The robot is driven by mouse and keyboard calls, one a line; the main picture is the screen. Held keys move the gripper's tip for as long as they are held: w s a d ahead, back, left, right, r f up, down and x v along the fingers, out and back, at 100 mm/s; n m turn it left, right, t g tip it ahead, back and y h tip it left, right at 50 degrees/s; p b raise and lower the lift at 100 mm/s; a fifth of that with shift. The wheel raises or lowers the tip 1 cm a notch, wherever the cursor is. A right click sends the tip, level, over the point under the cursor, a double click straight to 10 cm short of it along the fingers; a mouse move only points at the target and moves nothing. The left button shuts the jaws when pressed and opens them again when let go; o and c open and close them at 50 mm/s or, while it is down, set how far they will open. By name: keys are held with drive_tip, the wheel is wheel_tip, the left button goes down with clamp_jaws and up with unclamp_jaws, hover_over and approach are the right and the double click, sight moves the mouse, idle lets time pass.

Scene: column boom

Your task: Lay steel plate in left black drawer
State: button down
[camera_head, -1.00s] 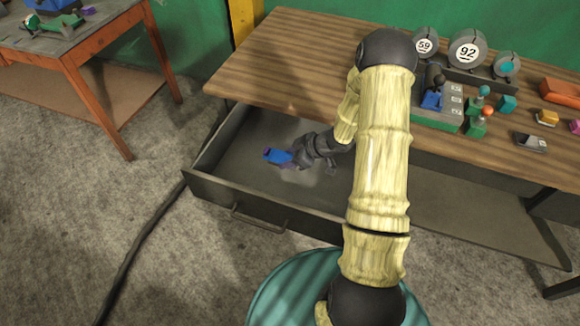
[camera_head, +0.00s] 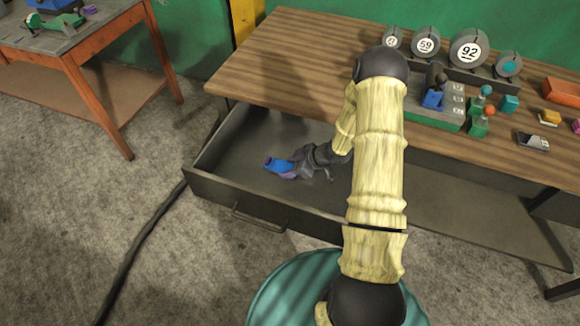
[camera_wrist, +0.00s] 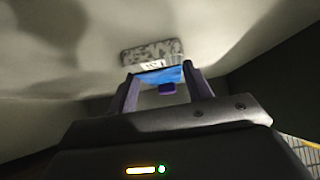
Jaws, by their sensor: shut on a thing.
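The left black drawer (camera_head: 265,208) is pulled out under the wooden workbench, and its floor looks bare around my gripper. My gripper (camera_head: 281,167) is inside the drawer's outline, low over the floor, with its purple fingers shut on a blue piece (camera_head: 277,164). The blue piece also shows between the fingers in the wrist view (camera_wrist: 161,75). Just beyond the fingertips there, a mottled grey piece (camera_wrist: 150,52) bears a white label. I cannot tell whether it is joined to the blue piece or is the steel plate. Contact with the drawer floor is unclear.
The workbench top (camera_head: 290,60) overhangs the drawer's back. Round numbered weights (camera_head: 468,49), a green tray (camera_head: 437,119), an orange box (camera_head: 566,93) and a grey labelled piece (camera_head: 532,141) stand on its right. A cable (camera_head: 140,250) lies on the floor at left.

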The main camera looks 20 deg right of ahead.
drive_tip(key=shift+w+f, duration=0.1)
drive_tip(key=c, duration=0.6)
unclamp_jaws()
drive_tip(key=shift+r, duration=0.2)
drive_tip(key=v, duration=0.7)
drive_tip(key=shift+s+d+r+p, duration=0.1)
drive_tip(key=shift+s+d+p, duration=0.1)
drive_tip(key=shift+p, duration=0.1)
